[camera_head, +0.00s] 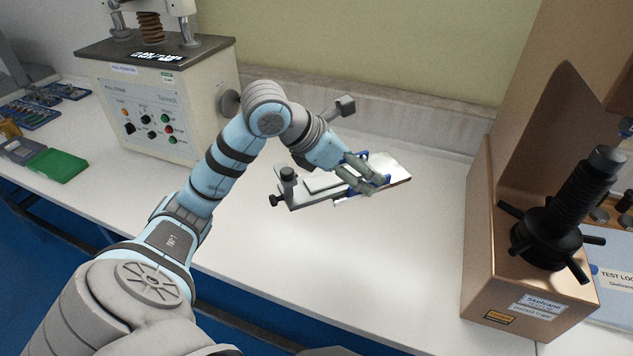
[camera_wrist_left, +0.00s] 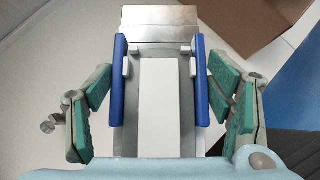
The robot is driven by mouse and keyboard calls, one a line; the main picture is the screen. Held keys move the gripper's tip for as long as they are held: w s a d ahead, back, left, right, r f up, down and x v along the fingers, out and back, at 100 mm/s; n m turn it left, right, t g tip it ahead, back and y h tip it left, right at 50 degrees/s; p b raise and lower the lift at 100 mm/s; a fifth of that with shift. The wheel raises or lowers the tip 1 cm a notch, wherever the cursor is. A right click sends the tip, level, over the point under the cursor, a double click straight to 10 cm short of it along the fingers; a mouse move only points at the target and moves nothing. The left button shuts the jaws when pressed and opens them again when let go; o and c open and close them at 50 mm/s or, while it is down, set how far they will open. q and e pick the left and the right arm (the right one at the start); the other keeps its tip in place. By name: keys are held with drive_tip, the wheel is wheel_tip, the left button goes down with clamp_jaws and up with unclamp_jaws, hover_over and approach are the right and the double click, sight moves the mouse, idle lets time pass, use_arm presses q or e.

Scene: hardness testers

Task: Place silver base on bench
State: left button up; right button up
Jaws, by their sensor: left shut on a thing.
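The silver base (camera_head: 396,165) is a long flat plate with a black-knobbed clamp at its left end, over the middle of the white bench (camera_head: 260,222). My right gripper is out of view.
A bronze hardness tester (camera_head: 482,245) with a black handwheel stands at the right. A cream tester (camera_head: 200,125) with knobs stands at the back left. A green box (camera_head: 58,165) lies at the far left. The bench in front of the base is clear.

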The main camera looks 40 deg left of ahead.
use_arm(q)
drive_tip(key=w+a+f+n+y+b, duration=0.3)
drive_tip(key=w+a+f+n+b, duration=0.1)
drive_tip(key=a+f+b, duration=0.25)
drive_tip(key=shift+t, duration=0.4)
wheel_tip(320, 180, down, 17)
drive_tip(key=b, duration=0.4)
drive_tip(key=shift+s+a+r, duration=0.1)
drive_tip(key=shift+s, duration=0.05)
drive_tip(key=shift+f, duration=0.35)
drive_tip(key=shift+r, duration=0.1)
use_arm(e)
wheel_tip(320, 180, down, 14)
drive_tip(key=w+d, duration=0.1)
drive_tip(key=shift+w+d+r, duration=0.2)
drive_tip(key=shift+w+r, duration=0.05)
use_arm(q)
drive_tip(key=o, duration=1.7)
drive_tip(key=shift+o, duration=0.2)
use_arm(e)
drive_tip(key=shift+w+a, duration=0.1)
